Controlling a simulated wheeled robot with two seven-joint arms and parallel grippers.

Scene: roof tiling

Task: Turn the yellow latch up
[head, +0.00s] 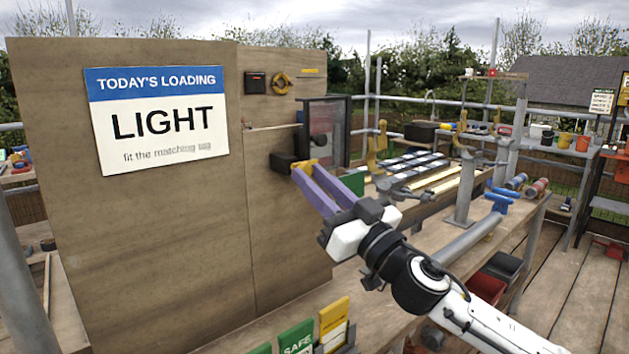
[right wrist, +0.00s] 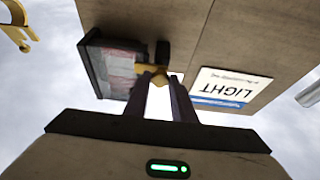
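The yellow latch (head: 304,165) sits on a dark block (head: 283,161) at the right edge of the plywood board, beside a dark-framed clear panel (head: 327,128). It reaches sideways from the block toward the panel's lower edge, and is partly covered by my fingers. My right gripper (head: 306,178) has its two purple fingers at the latch. In the right wrist view the yellow latch (right wrist: 158,78) shows between the two fingertips (right wrist: 160,80), which stand a little apart. I cannot tell whether they press on it. My left gripper is not in view.
The plywood board (head: 150,240) carries a sign (head: 165,117) reading "LIGHT". Green and yellow tags (head: 334,318) stand at the bench front. A cluttered bench extends right.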

